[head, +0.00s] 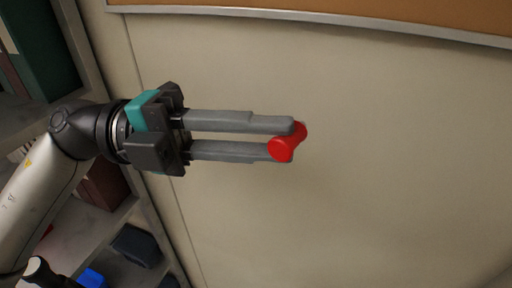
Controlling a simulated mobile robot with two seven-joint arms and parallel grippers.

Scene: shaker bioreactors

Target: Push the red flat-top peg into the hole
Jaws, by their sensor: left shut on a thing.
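The red flat-top peg (286,145) is in the head view, right of the middle, in front of a pale wall. My left gripper (290,140) comes in from the left and is shut on the peg, with a long grey finger above and below it. The peg's round flat end faces me and to the lower left; its other end points up and right towards the wall. I cannot tell whether that end touches the wall. No hole shows; the peg and fingers may hide it. My right gripper is not in view.
The pale wall (400,170) is bare to the right and below the gripper. A brown board (350,8) with a metal frame edge runs along the top. Shelves (105,225) with dark items and a blue object (92,278) stand at the left.

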